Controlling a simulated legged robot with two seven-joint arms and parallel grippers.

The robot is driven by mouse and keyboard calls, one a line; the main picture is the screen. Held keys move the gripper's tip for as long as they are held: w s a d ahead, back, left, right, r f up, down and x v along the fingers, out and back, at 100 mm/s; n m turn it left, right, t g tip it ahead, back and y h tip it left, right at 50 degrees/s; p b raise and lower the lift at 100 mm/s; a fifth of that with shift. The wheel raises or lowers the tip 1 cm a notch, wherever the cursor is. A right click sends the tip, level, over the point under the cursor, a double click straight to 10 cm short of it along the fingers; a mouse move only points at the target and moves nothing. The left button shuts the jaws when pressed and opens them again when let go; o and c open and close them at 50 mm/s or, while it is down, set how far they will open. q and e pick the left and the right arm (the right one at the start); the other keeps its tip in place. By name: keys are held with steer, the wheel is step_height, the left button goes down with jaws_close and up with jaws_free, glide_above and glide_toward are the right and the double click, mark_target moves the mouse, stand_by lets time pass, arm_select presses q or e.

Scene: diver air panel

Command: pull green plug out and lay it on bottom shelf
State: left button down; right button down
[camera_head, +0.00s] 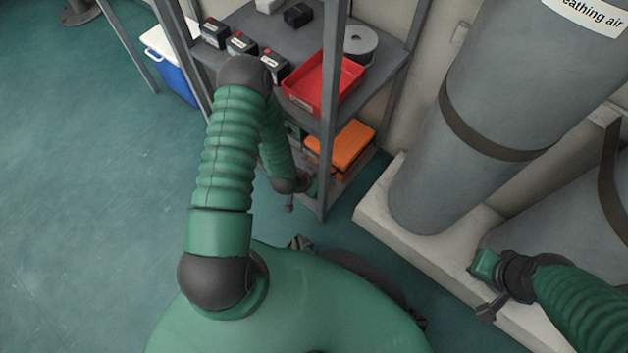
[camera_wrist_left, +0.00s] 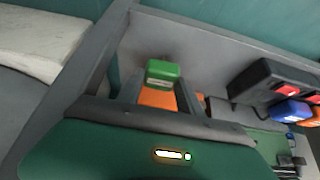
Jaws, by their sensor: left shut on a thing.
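In the left wrist view the green plug (camera_wrist_left: 163,71) is between the two fingertips of my left gripper (camera_wrist_left: 161,88), which is shut on it. The plug is clear of the power strip (camera_wrist_left: 268,84). Behind it is the bare grey surface of the bottom shelf (camera_wrist_left: 225,58); I cannot tell whether the plug touches it. In the head view my left arm reaches into the lower part of the rack, and the fingers and plug are hidden there. My right gripper (camera_head: 485,266) is at the lower right near the cylinder plinth; its fingers cannot be made out.
A blue plug (camera_wrist_left: 288,110) and an orange plug are at the power strip. An orange case (camera_head: 346,145) lies low in the rack. A red tray (camera_head: 322,84) and several black boxes are on the shelf above. A rack post (camera_head: 330,120) stands close beside my left arm.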

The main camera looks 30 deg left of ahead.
arm_select(q)
steer(key=shift+s+d+f, duration=0.2)
steer(key=shift+s+d, duration=0.05)
steer(key=shift+d, duration=0.45)
steer(key=c, duration=0.7)
jaws_free()
steer(key=a+p+v, duration=0.1)
steer(key=p+v, duration=0.9)
steer(key=v, duration=0.7)
steer(key=shift+w+p, duration=0.25)
steer(key=shift+p, duration=0.05)
steer(key=shift+a, duration=0.1)
